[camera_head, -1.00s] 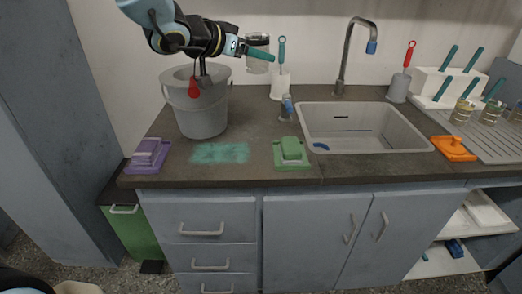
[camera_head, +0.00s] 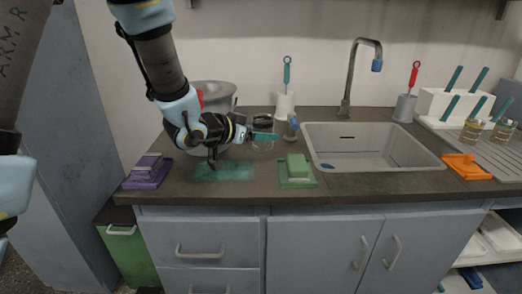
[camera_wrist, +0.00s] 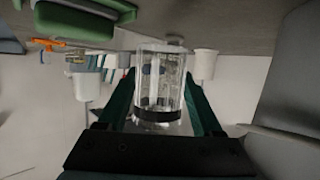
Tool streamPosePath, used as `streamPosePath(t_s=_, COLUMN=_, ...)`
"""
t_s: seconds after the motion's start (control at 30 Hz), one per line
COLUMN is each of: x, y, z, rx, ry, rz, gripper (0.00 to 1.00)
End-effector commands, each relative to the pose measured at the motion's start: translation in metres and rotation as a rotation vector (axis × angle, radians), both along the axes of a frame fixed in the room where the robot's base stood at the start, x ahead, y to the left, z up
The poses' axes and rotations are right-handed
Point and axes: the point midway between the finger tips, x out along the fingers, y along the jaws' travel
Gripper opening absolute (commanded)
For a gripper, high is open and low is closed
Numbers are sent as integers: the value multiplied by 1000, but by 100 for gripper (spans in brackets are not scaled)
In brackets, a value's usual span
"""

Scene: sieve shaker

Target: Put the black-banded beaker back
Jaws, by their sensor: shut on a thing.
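The black-banded beaker (camera_head: 263,124) is clear, with a dark band near its top. It is behind and to the right of the teal mat (camera_head: 224,171), low over the counter. I cannot tell whether it touches the counter. My gripper (camera_head: 265,137) has teal fingers and is shut on the beaker from the left. In the wrist view, which is upside down, the beaker (camera_wrist: 158,82) stands between both fingers, with its black band toward the lower part of the picture.
A grey bucket (camera_head: 218,92) stands behind my arm, partly hidden. The sink (camera_head: 370,134) is farther right. A green sponge tray (camera_head: 298,182) lies in front.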

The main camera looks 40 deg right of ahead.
Motion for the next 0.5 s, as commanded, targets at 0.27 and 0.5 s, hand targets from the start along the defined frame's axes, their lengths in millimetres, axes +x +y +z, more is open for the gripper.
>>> streamPosePath(t_s=0.27, x=0, y=0, z=-33, rx=3, ry=2, rz=-1, gripper=1)
streamPosePath(t_s=0.5, x=0, y=0, z=-47, rx=-1, ry=0, rz=0, gripper=1)
